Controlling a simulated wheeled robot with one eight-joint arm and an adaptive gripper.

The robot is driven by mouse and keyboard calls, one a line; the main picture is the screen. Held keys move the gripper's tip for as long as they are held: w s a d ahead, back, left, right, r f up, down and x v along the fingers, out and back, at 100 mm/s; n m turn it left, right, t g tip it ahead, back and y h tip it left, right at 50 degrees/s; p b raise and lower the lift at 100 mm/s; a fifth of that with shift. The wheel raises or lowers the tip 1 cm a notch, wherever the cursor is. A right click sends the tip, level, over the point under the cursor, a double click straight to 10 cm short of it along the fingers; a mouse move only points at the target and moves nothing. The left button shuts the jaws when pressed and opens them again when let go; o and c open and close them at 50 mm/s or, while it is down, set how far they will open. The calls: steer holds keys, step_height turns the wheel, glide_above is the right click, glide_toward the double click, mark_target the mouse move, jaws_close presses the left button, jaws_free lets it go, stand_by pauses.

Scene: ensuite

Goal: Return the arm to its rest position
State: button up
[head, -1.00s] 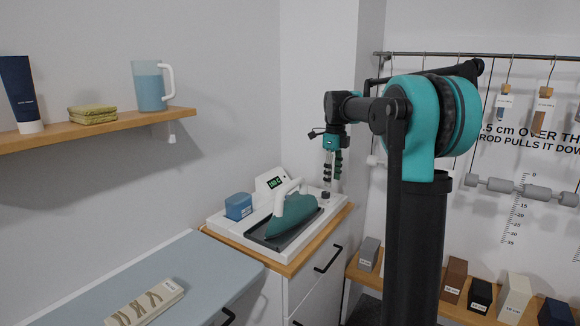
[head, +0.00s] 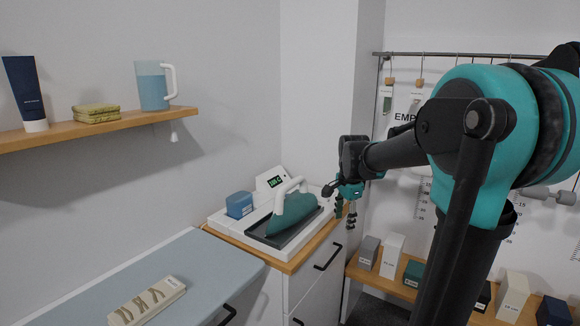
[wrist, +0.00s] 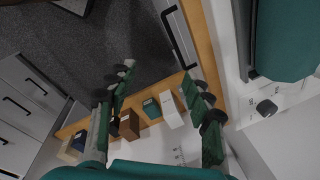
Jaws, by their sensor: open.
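My gripper (head: 346,212) hangs fingers-down just right of the drawer cabinet's top in the head view, apart from the iron. In the wrist view its two fingers (wrist: 160,100) are spread with nothing between them. My arm reaches across the right side of the head view and hides part of the wall and rod behind it. The teal iron (head: 292,216) with a white handle sits on its tray-like base (head: 258,240) on the cabinet. A teal part of it shows at the wrist view's upper right.
A low wooden shelf (head: 394,284) holds several labelled blocks. A wall shelf (head: 120,125) carries a blue jug (head: 151,90), sponges (head: 96,113) and a tube (head: 25,92). An ironing board (head: 180,262) lies front left. A hanging rod (head: 470,57) runs along the back wall.

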steer(key=s+d+f+n+t, duration=0.1)
steer(key=s+f+n, duration=0.6)
steer(key=s, duration=0.3)
steer(key=s+d+f+n+t, duration=0.1)
steer(key=s+f+n, duration=0.6)
steer(key=s, duration=0.3)
steer(key=shift+s+f, duration=0.35)
steer(key=shift+f, duration=0.35)
